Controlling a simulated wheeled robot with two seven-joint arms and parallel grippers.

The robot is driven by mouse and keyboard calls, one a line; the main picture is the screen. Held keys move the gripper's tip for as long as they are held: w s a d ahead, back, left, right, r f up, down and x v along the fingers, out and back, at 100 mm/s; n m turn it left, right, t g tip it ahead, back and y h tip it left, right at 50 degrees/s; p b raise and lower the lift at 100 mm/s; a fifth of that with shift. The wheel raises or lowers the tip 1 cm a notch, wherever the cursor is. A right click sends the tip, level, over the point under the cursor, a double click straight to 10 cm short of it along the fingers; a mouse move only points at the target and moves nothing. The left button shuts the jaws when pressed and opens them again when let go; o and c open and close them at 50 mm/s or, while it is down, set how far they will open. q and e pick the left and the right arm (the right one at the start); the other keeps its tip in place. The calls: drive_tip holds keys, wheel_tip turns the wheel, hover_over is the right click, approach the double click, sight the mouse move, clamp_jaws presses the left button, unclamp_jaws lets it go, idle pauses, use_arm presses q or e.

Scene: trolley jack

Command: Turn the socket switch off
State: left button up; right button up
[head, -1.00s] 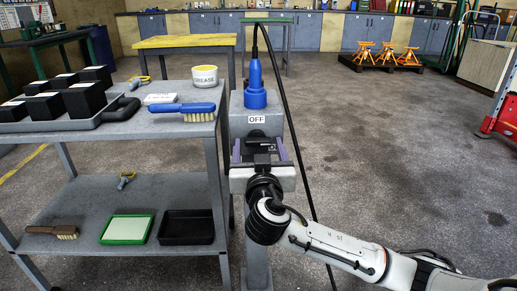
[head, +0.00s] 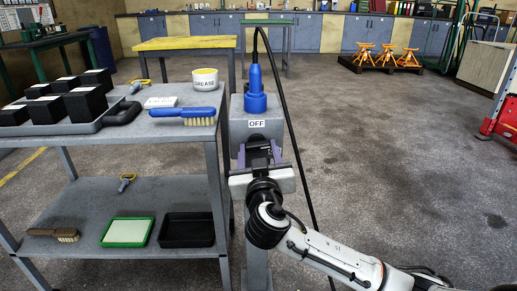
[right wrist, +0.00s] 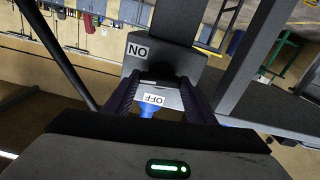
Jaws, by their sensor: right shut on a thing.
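The grey socket box (head: 238,128) stands on a post beside the trolley, with a blue plug (head: 255,102) upright in its top and an OFF label (head: 256,124) on its face. My right gripper (head: 259,152) is at the front of the box, below this label, its purple fingers shut on the socket switch, which the fingers mostly hide. In the right wrist view, the fingers (right wrist: 165,92) flank the dark switch (right wrist: 148,83) between an ON label (right wrist: 137,50) and the OFF label (right wrist: 153,99), both upside down. My left gripper is not in view.
A grey trolley (head: 150,185) stands close on the left, carrying black blocks, a blue brush (head: 183,112) and a grease tub (head: 205,79). A black cable (head: 292,120) hangs from the plug down the box's right side. The floor to the right is open.

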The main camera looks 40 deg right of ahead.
drive_tip(key=shift+n+p, duration=0.3)
drive_tip(key=shift+n, duration=0.1)
drive_tip(key=n+p, duration=0.2)
drive_tip(key=shift+r+n, duration=0.15)
drive_tip(key=shift+n, duration=0.25)
drive_tip(key=n+p, duration=0.3)
drive_tip(key=n, duration=0.1)
drive_tip(key=shift+n+p, duration=0.3)
drive_tip(key=shift+p, duration=0.1)
drive_tip(key=n+p, duration=0.2)
drive_tip(key=shift+n, duration=0.3)
drive_tip(key=n+p, duration=0.3)
drive_tip(key=n, duration=0.1)
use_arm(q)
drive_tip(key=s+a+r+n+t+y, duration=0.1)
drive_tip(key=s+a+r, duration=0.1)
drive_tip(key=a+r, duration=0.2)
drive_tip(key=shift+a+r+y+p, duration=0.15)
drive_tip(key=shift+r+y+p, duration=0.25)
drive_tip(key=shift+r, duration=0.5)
use_arm(e)
drive_tip(key=shift+n, duration=0.8)
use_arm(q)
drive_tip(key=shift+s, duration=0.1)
use_arm(e)
drive_tip(key=shift+a, duration=0.1)
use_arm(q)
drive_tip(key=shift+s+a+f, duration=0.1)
